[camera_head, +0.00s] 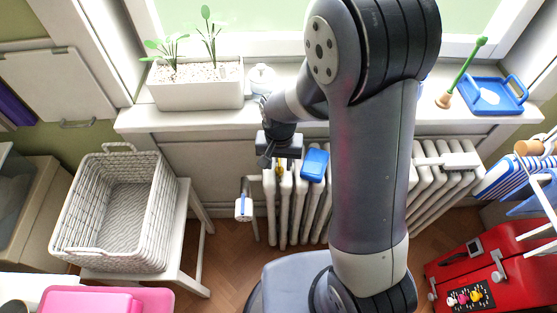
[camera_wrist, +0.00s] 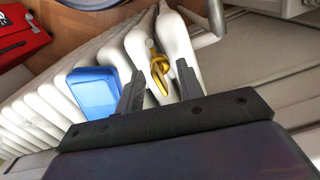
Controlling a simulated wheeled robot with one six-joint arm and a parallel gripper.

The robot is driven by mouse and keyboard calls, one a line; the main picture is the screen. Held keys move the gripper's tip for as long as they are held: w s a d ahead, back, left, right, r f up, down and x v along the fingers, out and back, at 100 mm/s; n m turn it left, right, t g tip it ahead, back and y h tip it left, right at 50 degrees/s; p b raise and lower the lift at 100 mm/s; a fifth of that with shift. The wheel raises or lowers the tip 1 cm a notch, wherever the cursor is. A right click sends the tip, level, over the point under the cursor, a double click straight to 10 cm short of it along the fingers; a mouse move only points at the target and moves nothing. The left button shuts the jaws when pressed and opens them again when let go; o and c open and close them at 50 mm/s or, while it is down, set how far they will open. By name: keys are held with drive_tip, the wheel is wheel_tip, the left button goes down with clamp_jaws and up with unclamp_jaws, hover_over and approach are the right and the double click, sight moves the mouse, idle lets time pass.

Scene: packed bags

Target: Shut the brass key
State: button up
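The brass key (camera_wrist: 158,68) is a small yellow fitting at the end of a white radiator (camera_wrist: 140,45), seen in the wrist view. It also shows as a small yellow spot just below my gripper in the head view (camera_head: 281,170). My gripper (camera_wrist: 160,80) is open, with its two dark fingers apart and the key showing between their tips. I cannot tell whether either finger touches the key. Nothing is held. In the head view my gripper (camera_head: 279,157) is over the radiator's left end, and its fingers are mostly hidden.
A blue container (camera_head: 314,163) hangs on the radiator close to the right of my gripper. A white valve with a blue mark (camera_head: 243,207) is at the lower left. The windowsill (camera_head: 200,119) runs above, with a planter (camera_head: 196,92). A wicker basket (camera_head: 84,192) stands left.

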sight(279, 162)
drive_tip(key=shift+o, duration=0.6)
drive_tip(key=shift+r, duration=0.1)
wheel_tip(279, 162, up, 6)
drive_tip(key=p, duration=0.5)
drive_tip(key=w+d, duration=0.1)
drive_tip(key=d, duration=0.5)
drive_tip(key=shift+w, duration=0.35)
